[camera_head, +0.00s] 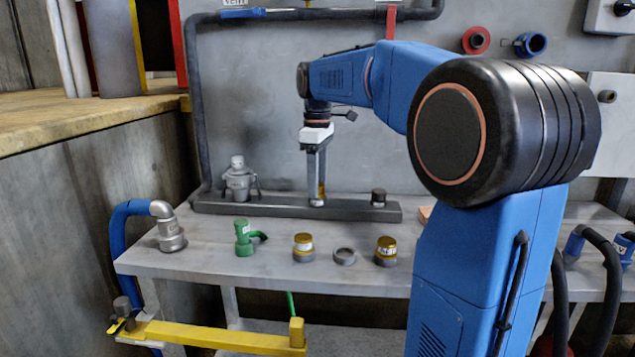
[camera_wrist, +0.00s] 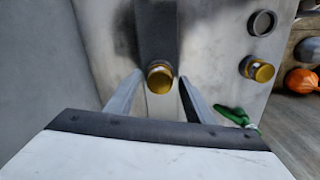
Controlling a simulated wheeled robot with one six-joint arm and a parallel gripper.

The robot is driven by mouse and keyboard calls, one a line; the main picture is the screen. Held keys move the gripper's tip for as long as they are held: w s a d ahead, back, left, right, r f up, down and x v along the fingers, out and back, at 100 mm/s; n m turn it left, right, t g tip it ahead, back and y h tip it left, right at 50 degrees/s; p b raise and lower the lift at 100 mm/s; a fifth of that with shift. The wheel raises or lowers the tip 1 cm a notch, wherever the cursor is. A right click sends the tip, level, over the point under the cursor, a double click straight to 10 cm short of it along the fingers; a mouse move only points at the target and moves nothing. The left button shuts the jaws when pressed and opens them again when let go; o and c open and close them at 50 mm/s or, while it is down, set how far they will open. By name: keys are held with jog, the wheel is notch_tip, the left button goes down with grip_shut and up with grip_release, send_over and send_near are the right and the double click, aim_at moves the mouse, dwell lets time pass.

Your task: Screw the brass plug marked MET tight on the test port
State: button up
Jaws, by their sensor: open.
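A brass plug (camera_head: 321,190) stands on the dark rail (camera_head: 225,205) at the back of the bench, and it shows in the wrist view (camera_wrist: 160,76). No marking on it is readable. Any port under it is hidden. My gripper (camera_head: 317,198) points down over it, with its fingers on either side of the plug. In the wrist view the fingers (camera_wrist: 158,95) are apart, with gaps beside the plug. Two more brass-topped pieces with grey lower parts stand on the bench front, a left one (camera_head: 303,247) and a right one (camera_head: 386,251). Their labels are unreadable.
A grey ring (camera_head: 345,256) lies between the two front pieces. A green fitting (camera_head: 244,238) and a grey elbow on a blue hose (camera_head: 170,232) stand to the left.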

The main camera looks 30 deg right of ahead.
jog(key=c, duration=1.1)
jog(key=m, duration=0.5)
jog(key=shift+c, duration=0.2)
jog(key=shift+m, duration=0.3)
jog(key=m, duration=0.4)
jog(key=shift+m, duration=0.4)
jog(key=shift+m, duration=0.3)
jog(key=m, duration=0.4)
jog(key=shift+m, duration=0.3)
